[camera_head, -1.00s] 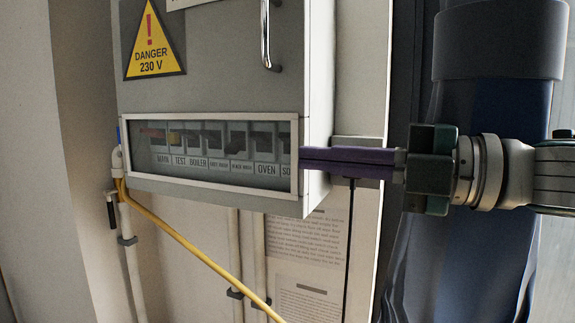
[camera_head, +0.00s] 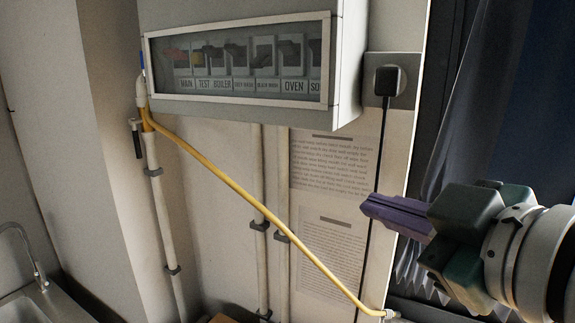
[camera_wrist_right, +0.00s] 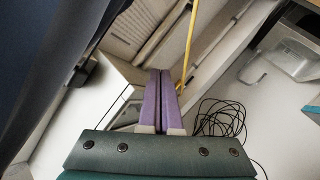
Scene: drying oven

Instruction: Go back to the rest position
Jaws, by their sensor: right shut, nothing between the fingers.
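My right gripper (camera_head: 368,207) is at the right of the head view, below and to the right of the fuse box (camera_head: 348,70). Its purple fingers are shut with nothing between them and point left, apart from the box. In the right wrist view the gripper (camera_wrist_right: 160,72) also shows with its two fingers together. The fuse box has a clear window with a row of switches (camera_head: 237,55), with labels such as MAIN, TEST, BOILER and OVEN. My left gripper is not in view.
A black plug (camera_head: 387,80) sits in a wall socket, its cord hanging down near my right fingers. A yellow pipe (camera_head: 235,186) runs diagonally below the box. A blue curtain (camera_head: 490,110) hangs at right. A sink (camera_head: 45,300) is at lower left. Black cable (camera_wrist_right: 222,118) lies coiled in the wrist view.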

